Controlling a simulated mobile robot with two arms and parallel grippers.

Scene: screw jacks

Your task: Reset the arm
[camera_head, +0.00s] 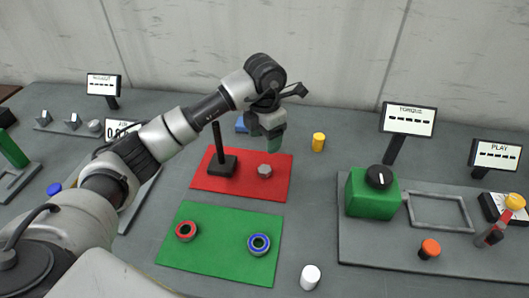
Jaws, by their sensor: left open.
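My left arm comes in from the left and reaches over the table. Its gripper (274,138) is above the back edge of the red mat, pointing down. The gripper is small in view and its jaws are open, with a greenish part at the tip. No held thing can be made out. My right gripper is not in view.
Below the gripper, the red mat (205,182) bears a black post (221,163) and a grey hex piece (265,171). A green mat (215,250) holds red (186,231) and blue (259,244) rings. A green box (371,197) stands right. White (310,277) and yellow (318,142) cylinders stand nearby.

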